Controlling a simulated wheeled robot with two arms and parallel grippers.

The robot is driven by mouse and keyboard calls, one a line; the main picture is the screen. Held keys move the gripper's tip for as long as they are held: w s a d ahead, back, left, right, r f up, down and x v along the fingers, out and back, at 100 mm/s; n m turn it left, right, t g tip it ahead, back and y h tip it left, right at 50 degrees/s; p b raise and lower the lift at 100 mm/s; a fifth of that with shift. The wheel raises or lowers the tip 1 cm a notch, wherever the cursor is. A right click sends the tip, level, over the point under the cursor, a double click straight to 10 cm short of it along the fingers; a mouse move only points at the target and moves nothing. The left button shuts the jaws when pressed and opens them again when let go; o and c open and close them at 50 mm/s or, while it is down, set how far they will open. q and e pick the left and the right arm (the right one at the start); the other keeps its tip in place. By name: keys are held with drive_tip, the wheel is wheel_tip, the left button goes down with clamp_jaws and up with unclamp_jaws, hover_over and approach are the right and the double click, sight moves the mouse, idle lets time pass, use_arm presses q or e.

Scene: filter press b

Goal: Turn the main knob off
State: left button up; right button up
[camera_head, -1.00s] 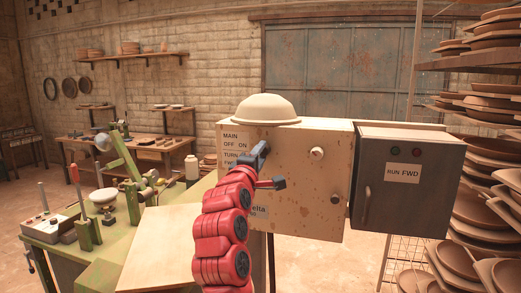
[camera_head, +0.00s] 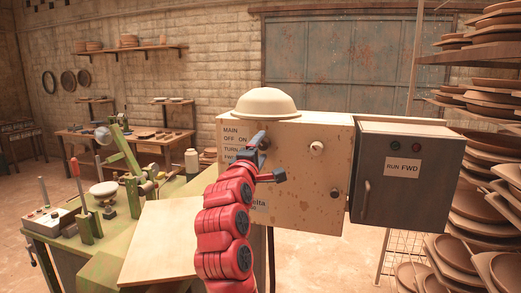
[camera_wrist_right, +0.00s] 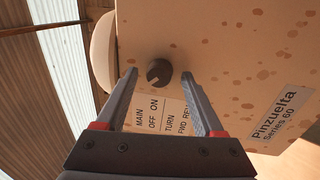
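The main knob is a small dark round knob (camera_wrist_right: 158,72) on the speckled tan control box (camera_head: 305,185), above the MAIN OFF ON label (camera_wrist_right: 145,115) in the wrist view. In the head view my right gripper and its arm hide the knob. My right gripper (camera_wrist_right: 160,75) is open, with one finger on either side of the knob and a gap on both sides. Its tips are close to the box face. In the head view the right gripper (camera_head: 257,146) is in front of the box's left part. My left gripper is not in view.
A pale dome (camera_head: 265,104) sits on top of the box. A dark RUN FWD cabinet (camera_head: 405,185) adjoins on the right. Plate racks (camera_head: 490,200) stand far right; a green workbench (camera_head: 60,225) stands left.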

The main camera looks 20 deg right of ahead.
drive_tip(key=shift+s, duration=0.1)
drive_tip(key=b+v, duration=0.5)
drive_tip(key=v, duration=1.2)
drive_tip(key=shift+s+f, duration=0.1)
